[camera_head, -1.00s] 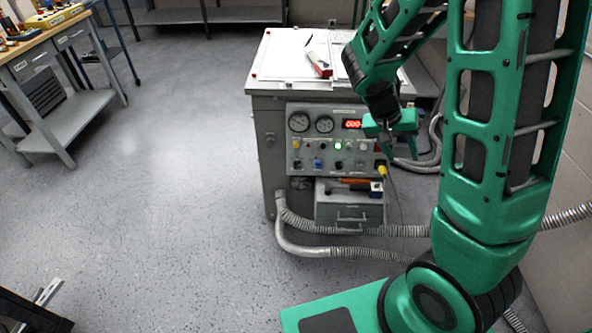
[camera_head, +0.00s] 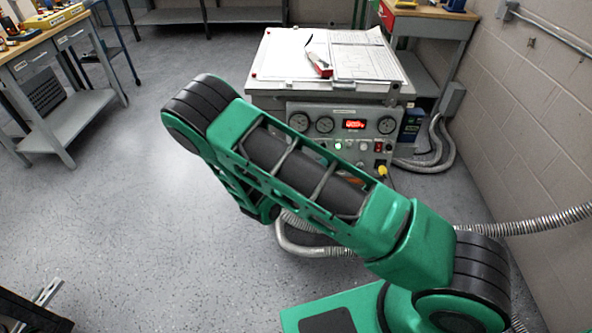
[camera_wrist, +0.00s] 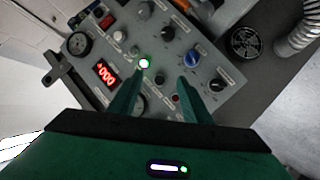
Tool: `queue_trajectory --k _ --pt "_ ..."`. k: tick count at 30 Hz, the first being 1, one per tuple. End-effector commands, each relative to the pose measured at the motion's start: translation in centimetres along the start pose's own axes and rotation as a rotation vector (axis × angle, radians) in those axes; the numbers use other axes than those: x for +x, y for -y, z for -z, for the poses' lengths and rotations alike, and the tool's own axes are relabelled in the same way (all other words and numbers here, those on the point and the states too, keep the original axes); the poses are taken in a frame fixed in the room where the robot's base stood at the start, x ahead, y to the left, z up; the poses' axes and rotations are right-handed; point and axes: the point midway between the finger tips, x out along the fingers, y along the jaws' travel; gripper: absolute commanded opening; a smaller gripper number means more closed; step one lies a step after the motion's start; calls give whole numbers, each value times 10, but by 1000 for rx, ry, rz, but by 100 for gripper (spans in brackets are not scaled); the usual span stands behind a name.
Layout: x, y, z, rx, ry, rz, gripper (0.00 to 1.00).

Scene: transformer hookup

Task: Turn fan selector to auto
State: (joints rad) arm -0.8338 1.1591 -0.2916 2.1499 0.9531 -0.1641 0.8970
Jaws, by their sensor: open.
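The control panel (camera_wrist: 178,50) fills the wrist view at a tilt. It carries a blue knob (camera_wrist: 192,57), a black knob (camera_wrist: 217,85), another dark knob (camera_wrist: 168,33), a lit green lamp (camera_wrist: 144,63) and a red digital display (camera_wrist: 105,74). The labels are too small to read, so I cannot tell which knob is the fan selector. My gripper (camera_wrist: 160,77) is open over the panel, fingers apart, with nothing seen between them. Contact with the panel cannot be judged. In the head view my arm hides the gripper and the panel's lower left.
The panel is on a grey cabinet (camera_head: 265,84) with papers and a red-handled tool (camera_head: 319,65) on top. A yellow plug (camera_head: 382,171) is at its lower right. Corrugated hoses (camera_head: 530,221) run beside it. A workbench (camera_head: 42,52) stands left; the floor between is clear.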

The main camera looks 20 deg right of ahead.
Motion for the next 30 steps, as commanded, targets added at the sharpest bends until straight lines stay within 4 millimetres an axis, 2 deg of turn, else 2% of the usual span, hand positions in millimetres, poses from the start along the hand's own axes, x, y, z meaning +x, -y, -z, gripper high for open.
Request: queue_trajectory --k 1,3,6,10,15,19,30 --pt "-4 20 -4 -31 -50 21 44" --pt "-9 44 -6 -61 -118 53 44" --pt "-16 74 -10 -97 -198 96 44" --pt "-25 100 -15 -130 -269 141 44" --pt "-28 113 -18 -145 -305 164 44" --pt "-18 115 -16 -145 -305 165 44" --pt "40 126 2 -143 -304 164 44"
